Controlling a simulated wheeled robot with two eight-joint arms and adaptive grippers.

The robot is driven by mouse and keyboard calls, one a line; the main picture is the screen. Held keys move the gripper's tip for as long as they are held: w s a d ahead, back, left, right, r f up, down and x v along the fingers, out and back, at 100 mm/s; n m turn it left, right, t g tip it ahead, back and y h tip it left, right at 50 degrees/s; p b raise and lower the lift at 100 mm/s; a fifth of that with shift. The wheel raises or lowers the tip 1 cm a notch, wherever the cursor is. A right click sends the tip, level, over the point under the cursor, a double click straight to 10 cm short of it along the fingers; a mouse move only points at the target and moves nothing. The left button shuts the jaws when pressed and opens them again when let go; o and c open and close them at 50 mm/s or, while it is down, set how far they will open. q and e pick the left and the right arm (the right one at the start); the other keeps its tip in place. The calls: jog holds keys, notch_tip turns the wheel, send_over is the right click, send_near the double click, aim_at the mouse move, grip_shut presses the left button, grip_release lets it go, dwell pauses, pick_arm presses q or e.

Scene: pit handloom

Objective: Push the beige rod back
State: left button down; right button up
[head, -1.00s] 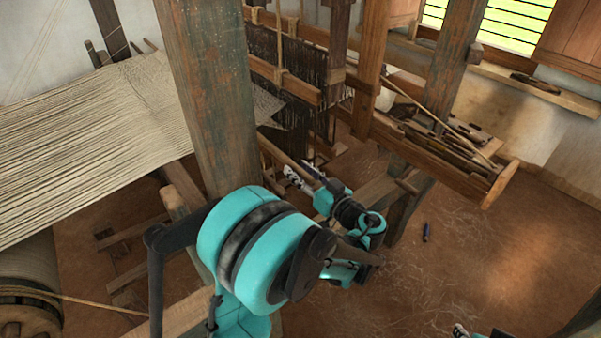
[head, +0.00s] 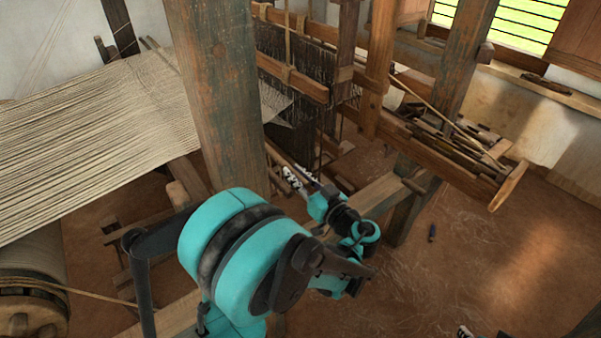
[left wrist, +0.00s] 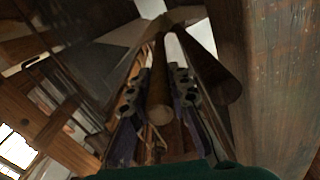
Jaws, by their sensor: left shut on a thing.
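The beige rod (left wrist: 160,88) is a round wooden bar, its near end facing the left wrist camera. It runs between the two fingers of my left gripper (left wrist: 158,92), which is shut on it. In the head view my left gripper (head: 300,181) is beyond the thick loom post, at the end of the turquoise arm. A stretch of the rod (head: 276,156) shows just behind the fingers there; the rest is hidden by the post and gripper. A black-and-white tip of my right gripper (head: 464,332) shows at the bottom edge; its jaws are cut off.
The thick worn post (head: 215,95) stands close beside my left arm. Pale warp threads (head: 90,135) stretch at left above a cloth roll (head: 30,260). A wooden trough with sticks (head: 460,165) is at right. Open earthen floor (head: 480,240) lies at lower right.

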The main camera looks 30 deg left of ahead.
pick_arm(q)
jog(key=c, duration=1.4)
grip_release()
jog(key=shift+s+a, duration=0.1)
jog(key=shift+s, duration=0.1)
